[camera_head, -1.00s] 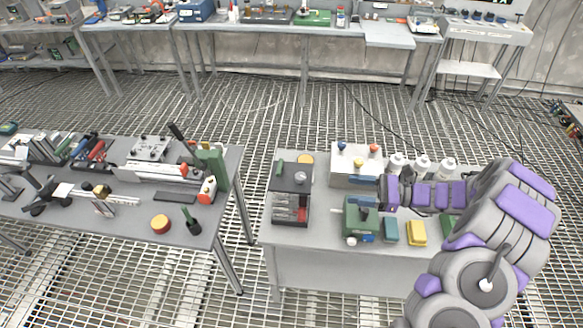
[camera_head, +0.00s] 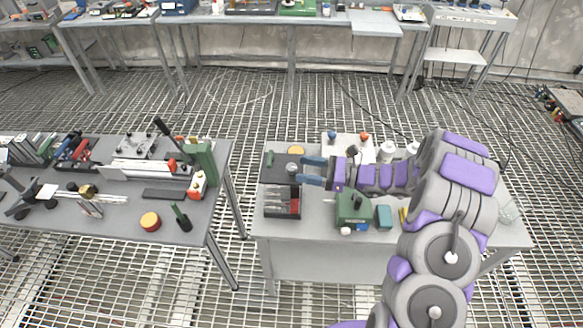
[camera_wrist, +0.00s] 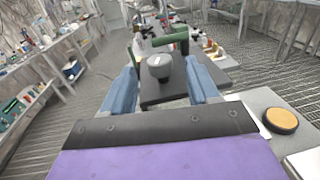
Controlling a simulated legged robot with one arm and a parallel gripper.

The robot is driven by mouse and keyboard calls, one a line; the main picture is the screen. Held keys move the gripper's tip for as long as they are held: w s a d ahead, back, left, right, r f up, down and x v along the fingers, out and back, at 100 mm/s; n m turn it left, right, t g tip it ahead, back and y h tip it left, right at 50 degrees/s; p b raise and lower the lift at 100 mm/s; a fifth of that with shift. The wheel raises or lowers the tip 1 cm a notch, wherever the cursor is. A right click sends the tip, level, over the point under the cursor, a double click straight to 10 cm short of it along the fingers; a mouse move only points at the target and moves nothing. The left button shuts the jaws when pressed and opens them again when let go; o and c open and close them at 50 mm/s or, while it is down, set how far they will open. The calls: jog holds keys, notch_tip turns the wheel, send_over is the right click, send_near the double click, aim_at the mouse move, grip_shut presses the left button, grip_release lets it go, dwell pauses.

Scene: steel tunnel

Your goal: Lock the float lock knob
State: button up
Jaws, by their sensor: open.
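My gripper (camera_head: 308,171) is open and empty, to the right of the knob in the head view. It also shows in the wrist view (camera_wrist: 162,72). I cannot tell whether a finger touches the knob. A green bar (camera_wrist: 168,40) lies beyond the knob.
A green device (camera_head: 353,207) and a teal block (camera_head: 384,217) stand in front of my arm. White bottles (camera_head: 387,152) and a box with coloured knobs are behind it. A round yellow-topped piece (camera_wrist: 281,121) is to the right in the wrist view.

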aim_at(291, 166)
jog(key=a, duration=0.5)
jog(key=shift+w, duration=0.4)
jog(key=shift+c, duration=0.4)
jog(key=c, duration=0.9)
jog(key=shift+o, duration=0.2)
